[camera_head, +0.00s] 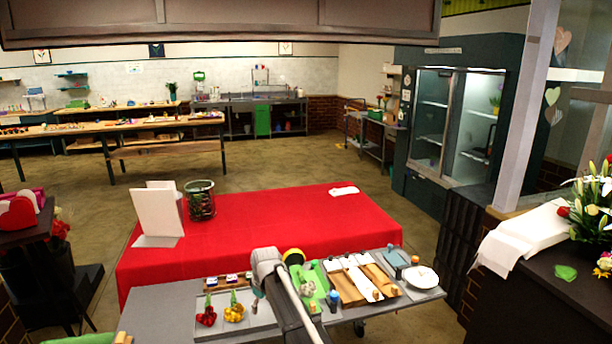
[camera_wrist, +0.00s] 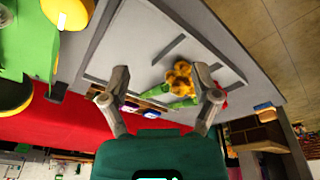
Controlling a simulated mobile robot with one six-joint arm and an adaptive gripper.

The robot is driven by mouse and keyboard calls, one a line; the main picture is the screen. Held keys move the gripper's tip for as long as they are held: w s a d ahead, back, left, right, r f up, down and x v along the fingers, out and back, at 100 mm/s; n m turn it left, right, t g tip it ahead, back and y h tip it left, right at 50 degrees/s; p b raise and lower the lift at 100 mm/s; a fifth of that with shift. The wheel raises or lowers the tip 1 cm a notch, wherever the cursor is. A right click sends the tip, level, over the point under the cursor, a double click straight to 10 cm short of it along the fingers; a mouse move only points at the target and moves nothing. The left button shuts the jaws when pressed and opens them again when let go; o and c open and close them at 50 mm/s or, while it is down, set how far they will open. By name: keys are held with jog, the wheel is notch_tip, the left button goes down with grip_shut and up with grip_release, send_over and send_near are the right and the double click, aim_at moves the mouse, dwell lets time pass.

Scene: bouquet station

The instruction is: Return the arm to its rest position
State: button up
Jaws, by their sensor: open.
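My arm reaches over the grey worktable (camera_head: 170,312) in the head view, and its wrist is above the middle of the table. My gripper (camera_wrist: 160,98) is open in the wrist view, with its two fingers spread wide and nothing held between them. A yellow flower (camera_wrist: 180,76) with a green stem lies beyond the fingertips on a pale tray (camera_wrist: 135,45). It also shows in the head view as a yellow bloom (camera_head: 234,313), left of my arm. A red flower (camera_head: 206,317) lies beside it.
A red-covered table (camera_head: 270,215) stands behind the worktable, bearing a white board (camera_head: 157,212) and a glass vase (camera_head: 200,200). A green tray (camera_head: 312,285) and wooden tray (camera_head: 350,284) lie right of my arm. A dark counter with lilies (camera_head: 592,205) is at far right.

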jog(key=s+a, duration=0.1)
jog(key=a+r, duration=0.1)
jog(key=shift+s+a+r+p, duration=0.1)
jog(key=shift+s+a+p, duration=0.2)
jog(key=shift+s+p, duration=0.1)
jog(key=s+d+f+m+b, duration=0.1)
jog(key=s+d+m, duration=0.2)
jog(key=s+d, duration=0.4)
jog(key=s+d+f+m+g+h+b, duration=0.1)
jog(key=s+d+m, duration=0.3)
jog(key=d, duration=1.1)
jog(key=s+d+f+m, duration=0.1)
jog(key=s+d+m, duration=0.3)
jog(key=s+d, duration=0.6)
jog(key=shift+s+d+h+b, duration=0.3)
jog(key=shift+d+b, duration=0.1)
jog(key=shift+d, duration=0.45)
